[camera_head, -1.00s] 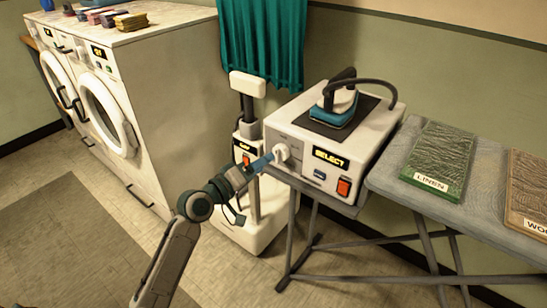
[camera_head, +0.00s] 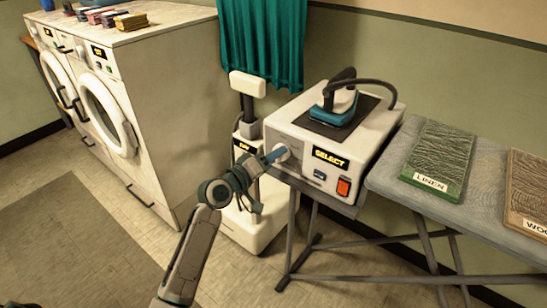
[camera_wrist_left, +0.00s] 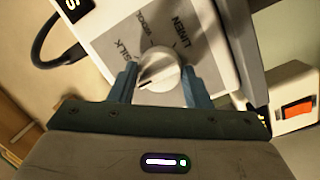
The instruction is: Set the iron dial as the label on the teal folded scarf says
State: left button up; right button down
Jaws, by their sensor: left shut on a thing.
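My left gripper (camera_head: 274,156) is shut on the white iron dial (camera_wrist_left: 160,72) on the front of the iron station (camera_head: 300,125). In the left wrist view its two blue fingers (camera_wrist_left: 159,82) sit on either side of the dial. The dial plate reads SILK, WOOL and LINEN; the dial's dark line points to the lower left, away from LINEN. A dark green, perhaps teal, folded cloth (camera_head: 440,155) lies on the ironing board with a label (camera_head: 430,182) reading LINEN. My right gripper is out of view.
The station's display (camera_head: 331,158) reads SELECT, above a red switch (camera_head: 344,187). The iron (camera_head: 338,107) rests on top. A brown folded cloth (camera_head: 530,185), its label cut off, lies on the ironing board (camera_head: 485,180). A white post (camera_head: 247,85) stands close behind my left gripper.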

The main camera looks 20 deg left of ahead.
pick_arm(q)
jog(key=shift+m, duration=0.3)
jog(key=shift+r+m+g+y+b, duration=0.1)
jog(key=shift+m+g+y+b, duration=0.35)
jog(key=shift+m, duration=1.65)
jog(key=shift+m+t+y+b, duration=0.1)
jog(key=shift+m+b, duration=0.6)
jog(key=shift+m, duration=1.4)
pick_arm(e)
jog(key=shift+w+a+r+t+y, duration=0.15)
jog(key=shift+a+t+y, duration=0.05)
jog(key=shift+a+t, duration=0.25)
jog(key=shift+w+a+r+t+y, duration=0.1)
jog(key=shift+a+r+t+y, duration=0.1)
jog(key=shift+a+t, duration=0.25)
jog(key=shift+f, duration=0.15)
pick_arm(q)
jog(key=o, duration=1)
